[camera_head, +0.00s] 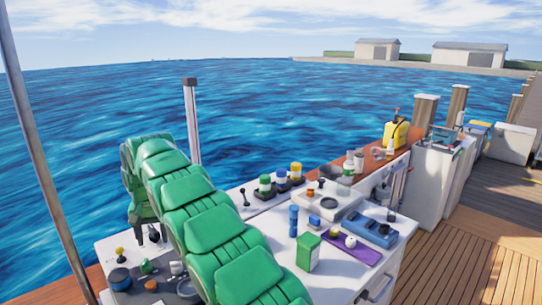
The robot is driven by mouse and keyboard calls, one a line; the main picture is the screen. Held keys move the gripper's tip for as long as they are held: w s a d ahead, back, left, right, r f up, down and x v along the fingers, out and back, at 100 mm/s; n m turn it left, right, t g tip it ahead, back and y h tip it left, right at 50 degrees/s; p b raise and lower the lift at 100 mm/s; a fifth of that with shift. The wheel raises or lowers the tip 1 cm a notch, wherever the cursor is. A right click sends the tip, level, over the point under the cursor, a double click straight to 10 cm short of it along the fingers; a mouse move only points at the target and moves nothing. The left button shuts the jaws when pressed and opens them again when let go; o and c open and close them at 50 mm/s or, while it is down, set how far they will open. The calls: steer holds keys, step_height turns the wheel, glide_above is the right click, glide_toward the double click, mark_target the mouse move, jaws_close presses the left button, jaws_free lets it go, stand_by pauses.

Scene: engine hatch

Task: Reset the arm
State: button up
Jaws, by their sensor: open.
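My green arm reaches from the bottom middle of the head view up to the left, then bends down at its far end. My gripper (150,236) shows as dark fingers below that bend, at the left part of the white worktop (105,247). It is open, and I see nothing between its fingers. It hangs near a dark tray area (133,292) with small items. The arm hides part of the worktop behind it.
Right of my arm stand a green box (308,252), a blue bottle (293,221), a blue device (373,232) and a purple mat (352,249). Several coloured-top items line the back edge. A grey pole (45,165) rises at left. Wooden deck (450,262) is clear at right.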

steer(key=s+d+r+m, duration=0.1)
steer(key=d+r, duration=0.3)
steer(key=d, duration=0.7)
steer(key=d+r+m, duration=0.1)
steer(key=d+r, duration=0.3)
steer(key=d, duration=0.6)
steer(key=s+d+r+m+h, duration=0.1)
steer(key=s+d, duration=0.4)
steer(key=d, duration=0.3)
steer(key=s+d+r, duration=0.2)
steer(key=s+d, duration=0.3)
steer(key=d, duration=0.3)
steer(key=s+d+f, duration=0.2)
steer(key=s+d, duration=0.3)
steer(key=s, duration=0.5)
steer(key=s+d+f+g, duration=0.1)
steer(key=s+d, duration=0.4)
steer(key=s, duration=0.5)
steer(key=s+d+f, duration=0.4)
steer(key=s+d, duration=0.1)
steer(key=s, duration=0.6)
steer(key=shift+d+m+g+y, duration=0.3)
steer(key=shift+d+m, duration=0.05)
steer(key=shift+m, duration=0.05)
